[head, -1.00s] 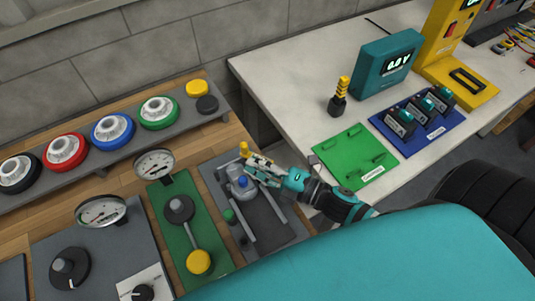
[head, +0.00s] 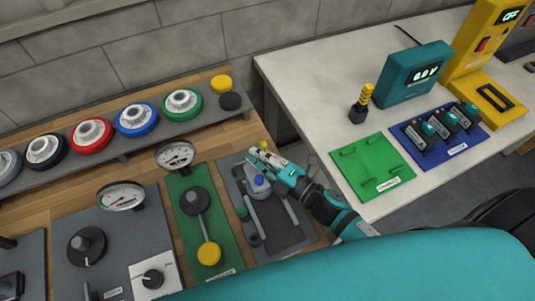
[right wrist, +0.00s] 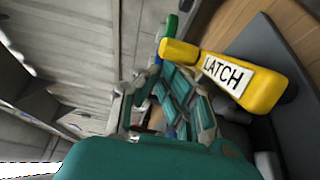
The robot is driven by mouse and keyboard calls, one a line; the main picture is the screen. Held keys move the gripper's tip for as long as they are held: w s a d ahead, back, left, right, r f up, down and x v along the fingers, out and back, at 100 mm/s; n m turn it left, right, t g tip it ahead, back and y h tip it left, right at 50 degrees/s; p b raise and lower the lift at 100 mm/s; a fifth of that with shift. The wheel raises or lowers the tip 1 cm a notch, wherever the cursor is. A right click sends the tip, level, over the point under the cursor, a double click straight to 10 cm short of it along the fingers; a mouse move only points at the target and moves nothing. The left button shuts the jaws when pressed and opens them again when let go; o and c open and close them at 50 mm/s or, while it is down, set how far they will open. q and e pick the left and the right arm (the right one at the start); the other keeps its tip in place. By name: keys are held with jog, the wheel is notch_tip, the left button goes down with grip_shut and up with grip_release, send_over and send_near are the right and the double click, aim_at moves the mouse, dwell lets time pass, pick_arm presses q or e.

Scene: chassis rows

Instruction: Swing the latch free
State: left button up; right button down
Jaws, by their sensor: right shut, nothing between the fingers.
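The latch is a yellow lever with a "LATCH" label; it fills the right side of the right wrist view (right wrist: 262,92), its narrow end close to my fingertips. In the head view only a small yellow part of it (head: 263,146) shows beside my right gripper (head: 258,159). That gripper is over the top of a grey panel (head: 281,229), shut with nothing held. In the right wrist view its fingers (right wrist: 160,76) lie beside the latch; I cannot tell whether they touch it. My left gripper is not in view.
The panel also carries a blue button (head: 259,180), a green knob (head: 242,212) and a grey bar. A green panel with a yellow-knobbed lever (head: 209,254) stands left of it. Coloured wheels line the back shelf. A white table (head: 318,105) holds trays and meters at right.

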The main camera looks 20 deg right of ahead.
jog(key=shift+w+d+r, duration=0.1)
jog(key=shift+w+d, duration=0.05)
jog(key=shift+w, duration=0.25)
jog(key=shift+w+h, duration=0.25)
jog(key=shift+h, duration=0.05)
jog(key=shift+w+m+t+h, duration=0.1)
jog(key=shift+m+t+h, duration=0.3)
jog(key=shift+m+h, duration=0.15)
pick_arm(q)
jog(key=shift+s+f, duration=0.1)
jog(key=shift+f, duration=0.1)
pick_arm(e)
jog(key=shift+d, duration=0.1)
